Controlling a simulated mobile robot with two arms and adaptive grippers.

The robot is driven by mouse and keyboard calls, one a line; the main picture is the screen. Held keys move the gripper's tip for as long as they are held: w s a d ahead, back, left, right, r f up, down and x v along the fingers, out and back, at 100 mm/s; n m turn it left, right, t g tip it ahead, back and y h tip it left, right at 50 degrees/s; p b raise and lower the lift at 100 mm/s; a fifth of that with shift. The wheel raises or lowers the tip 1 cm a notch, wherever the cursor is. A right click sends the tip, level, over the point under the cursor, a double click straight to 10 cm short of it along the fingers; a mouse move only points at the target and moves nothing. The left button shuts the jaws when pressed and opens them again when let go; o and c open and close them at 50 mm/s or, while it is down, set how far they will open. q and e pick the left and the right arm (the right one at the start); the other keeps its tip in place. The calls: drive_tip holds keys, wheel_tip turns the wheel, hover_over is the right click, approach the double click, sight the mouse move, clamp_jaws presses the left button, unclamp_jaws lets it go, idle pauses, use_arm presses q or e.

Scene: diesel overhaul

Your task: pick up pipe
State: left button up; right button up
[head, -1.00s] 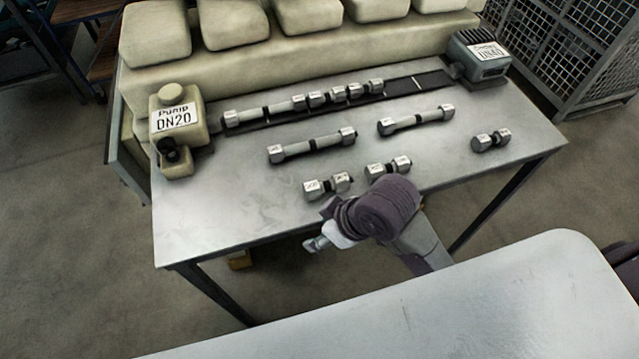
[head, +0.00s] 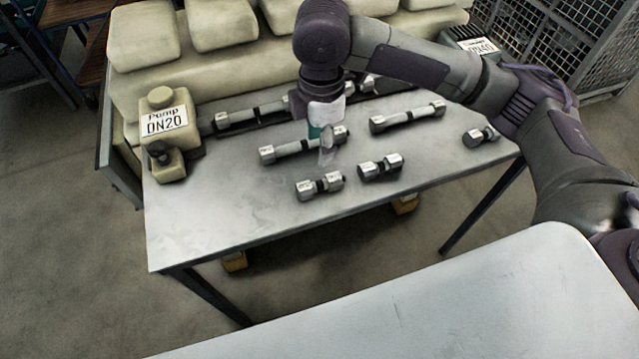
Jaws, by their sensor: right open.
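Several grey pipes with silver end fittings lie on the metal table. One long pipe (head: 280,152) lies at middle left, and my right gripper (head: 326,152) is at its right half, pointing down with open fingers. The gripper partly covers this pipe, and I cannot tell if the fingers touch it. Another long pipe (head: 405,118) lies to the right. Short pipes lie in front (head: 320,186), beside that one (head: 380,167) and near the right edge (head: 480,136). My left gripper is not in view.
A beige pump marked DN20 (head: 162,120) stands at the table's left end. A row of pipes (head: 245,115) runs from it along the back, partly hidden by my arm. The table's front left (head: 215,215) is clear.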

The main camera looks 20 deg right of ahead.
hover_over(319, 183)
drive_tip(key=f, duration=0.8)
drive_tip(key=shift+s+d+p, duration=0.2)
drive_tip(key=shift+s+p, duration=0.05)
drive_tip(key=shift+p, duration=0.15)
drive_tip(key=shift+a+f, duration=0.1)
drive_tip(key=shift+f, duration=0.45)
drive_tip(key=f+p, duration=0.1)
drive_tip(key=f, duration=0.3)
drive_tip(key=shift+w+f, duration=0.15)
drive_tip(key=shift+w, duration=0.05)
drive_tip(key=shift+a, duration=0.1)
drive_tip(key=shift+c, duration=0.2)
clamp_jaws()
